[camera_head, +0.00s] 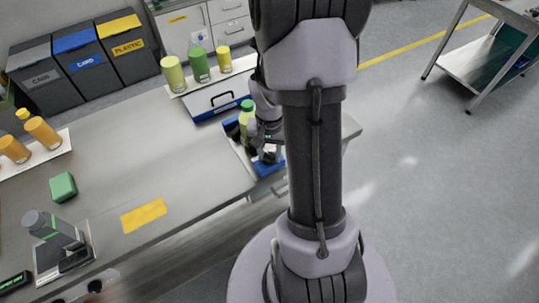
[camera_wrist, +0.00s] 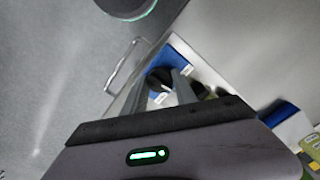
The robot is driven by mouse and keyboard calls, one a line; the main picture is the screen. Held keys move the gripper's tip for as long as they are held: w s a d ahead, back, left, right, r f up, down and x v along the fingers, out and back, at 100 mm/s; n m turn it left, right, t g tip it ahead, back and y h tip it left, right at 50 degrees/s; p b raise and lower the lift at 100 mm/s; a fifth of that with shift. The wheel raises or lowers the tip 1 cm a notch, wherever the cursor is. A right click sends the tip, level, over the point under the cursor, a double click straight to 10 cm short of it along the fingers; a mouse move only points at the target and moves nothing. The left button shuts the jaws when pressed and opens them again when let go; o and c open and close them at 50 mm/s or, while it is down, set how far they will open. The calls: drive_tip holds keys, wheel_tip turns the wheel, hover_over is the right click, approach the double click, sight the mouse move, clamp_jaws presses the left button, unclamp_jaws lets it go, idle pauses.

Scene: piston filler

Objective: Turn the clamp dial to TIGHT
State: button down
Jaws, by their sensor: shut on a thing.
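The clamp dial (camera_wrist: 160,79) is a dark round knob on a blue panel with small white labels, seen in the wrist view. I cannot read the labels or tell where the dial points. My gripper (camera_wrist: 162,84) is shut on the dial, with one grey finger on each side of it. In the head view my gripper (camera_head: 269,153) is low over the blue-and-white filler station (camera_head: 266,170) at the bench's right end. My arm hides much of the station there. A green-capped bottle (camera_head: 247,117) stands close behind my gripper.
A blue-edged case (camera_head: 219,101) lies on the bench behind the station. Green and yellow bottles (camera_head: 199,66) stand on a white tray behind it. A green block (camera_head: 62,187) and yellow mat (camera_head: 144,215) lie left. The middle bench is clear.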

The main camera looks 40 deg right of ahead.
sight(269, 157)
drive_tip(key=m+b, duration=0.2)
drive_tip(key=m, duration=0.3)
drive_tip(key=shift+m+b, duration=1.05)
drive_tip(key=shift+m, duration=1.45)
drive_tip(key=c, duration=1)
unclamp_jaws()
wheel_tip(269, 157, up, 18)
drive_tip(key=p, duration=0.6)
drive_tip(key=shift+f+p, duration=0.25)
drive_tip(key=shift+p, duration=0.15)
